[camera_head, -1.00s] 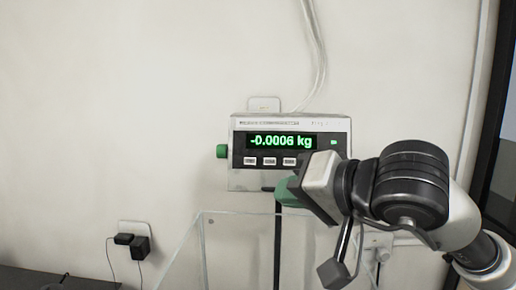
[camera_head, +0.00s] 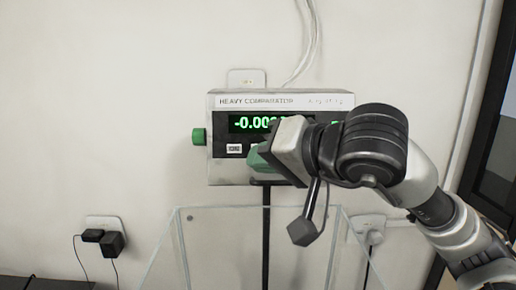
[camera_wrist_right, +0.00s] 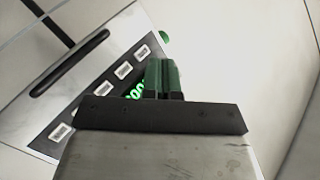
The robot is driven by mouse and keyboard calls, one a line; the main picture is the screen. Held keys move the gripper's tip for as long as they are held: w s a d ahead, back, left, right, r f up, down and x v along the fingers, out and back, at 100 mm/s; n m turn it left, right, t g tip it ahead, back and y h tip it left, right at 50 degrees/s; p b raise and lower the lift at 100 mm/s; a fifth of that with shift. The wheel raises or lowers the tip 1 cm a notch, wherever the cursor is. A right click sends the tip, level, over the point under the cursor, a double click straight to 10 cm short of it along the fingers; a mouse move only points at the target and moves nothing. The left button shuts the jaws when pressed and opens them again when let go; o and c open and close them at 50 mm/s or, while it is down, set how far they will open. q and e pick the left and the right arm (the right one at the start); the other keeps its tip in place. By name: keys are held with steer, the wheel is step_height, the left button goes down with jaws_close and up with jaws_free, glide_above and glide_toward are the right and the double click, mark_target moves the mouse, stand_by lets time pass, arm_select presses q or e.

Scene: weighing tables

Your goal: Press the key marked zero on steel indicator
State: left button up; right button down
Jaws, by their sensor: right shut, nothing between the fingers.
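The steel indicator (camera_head: 281,99) is mounted on the wall, with a green-lit display (camera_head: 250,123) partly hidden by my right gripper. In the head view one white key (camera_head: 233,148) shows clearly at the left of the key row; my gripper covers the others. My right gripper (camera_head: 258,158) is shut and empty, its green fingertips in front of the panel's lower part. In the right wrist view the shut fingers (camera_wrist_right: 163,77) overlap the indicator panel beside several white keys (camera_wrist_right: 124,71). The key markings are too small to read. Contact cannot be told. My left gripper is out of view.
A green knob (camera_head: 199,137) sticks out of the indicator's left side. A clear-walled box (camera_head: 225,213) stands below it, with a dark post behind. A wall socket with black plugs (camera_head: 104,239) is at lower left. The wall left of the indicator is clear.

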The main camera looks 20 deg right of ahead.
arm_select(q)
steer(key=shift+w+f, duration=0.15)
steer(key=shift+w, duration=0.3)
arm_select(e)
steer(key=shift+w+d+f, duration=0.35)
steer(key=shift+w, duration=0.85)
steer(key=shift+w+d+f, duration=0.35)
steer(key=shift+w+f, duration=0.05)
steer(key=shift+w, duration=0.85)
steer(key=shift+w+d+f, duration=0.35)
steer(key=shift+w, duration=0.85)
arm_select(q)
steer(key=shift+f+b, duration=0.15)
steer(key=shift+b, duration=0.2)
arm_select(e)
steer(key=shift+w, duration=0.1)
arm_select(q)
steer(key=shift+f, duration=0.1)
arm_select(e)
steer(key=shift+w+d+f, duration=0.1)
steer(key=shift+w, duration=0.2)
